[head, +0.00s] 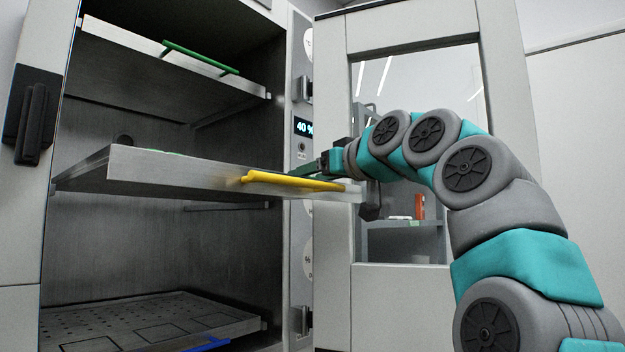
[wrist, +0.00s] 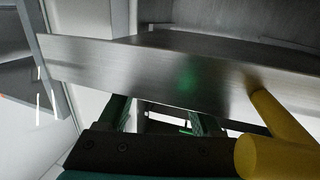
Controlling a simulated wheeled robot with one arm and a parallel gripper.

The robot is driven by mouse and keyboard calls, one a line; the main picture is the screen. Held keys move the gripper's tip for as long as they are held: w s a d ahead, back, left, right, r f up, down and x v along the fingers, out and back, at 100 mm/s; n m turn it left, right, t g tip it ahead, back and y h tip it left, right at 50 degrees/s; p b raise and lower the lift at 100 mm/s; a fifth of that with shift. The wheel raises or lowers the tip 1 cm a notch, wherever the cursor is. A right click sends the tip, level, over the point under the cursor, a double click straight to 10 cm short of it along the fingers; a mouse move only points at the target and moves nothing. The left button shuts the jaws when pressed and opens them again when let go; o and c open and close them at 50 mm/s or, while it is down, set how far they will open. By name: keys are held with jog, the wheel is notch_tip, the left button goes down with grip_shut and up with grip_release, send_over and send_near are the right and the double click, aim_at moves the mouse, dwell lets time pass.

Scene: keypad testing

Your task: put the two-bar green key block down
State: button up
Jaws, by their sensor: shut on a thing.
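My gripper (head: 312,168) is at the front right of the pulled-out middle shelf (head: 160,172), just behind its yellow handle (head: 290,181). In the wrist view my fingers (wrist: 163,115) run up to the steel front of the shelf (wrist: 130,72), where their tips go out of sight. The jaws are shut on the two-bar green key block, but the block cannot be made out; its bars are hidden. A green reflection shows on the steel. A thin green sliver (head: 168,153) shows on top of the middle shelf; I cannot tell what it is.
The yellow handle (wrist: 275,125) is close beside my gripper in the wrist view. An upper shelf with a green handle (head: 200,57) and a lower perforated shelf with a blue handle (head: 195,346) are in the cabinet. The open windowed door (head: 335,290) stands behind my arm.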

jog(key=shift+f, duration=0.15)
jog(key=o, duration=1.5)
jog(key=shift+r, duration=0.3)
jog(key=shift+s+d+f, duration=0.1)
jog(key=shift+s+d, duration=0.1)
jog(key=b+v, duration=0.1)
jog(key=v, duration=1)
jog(key=shift+s+b, duration=0.2)
jog(key=shift+b, duration=0.2)
jog(key=shift+d, duration=0.1)
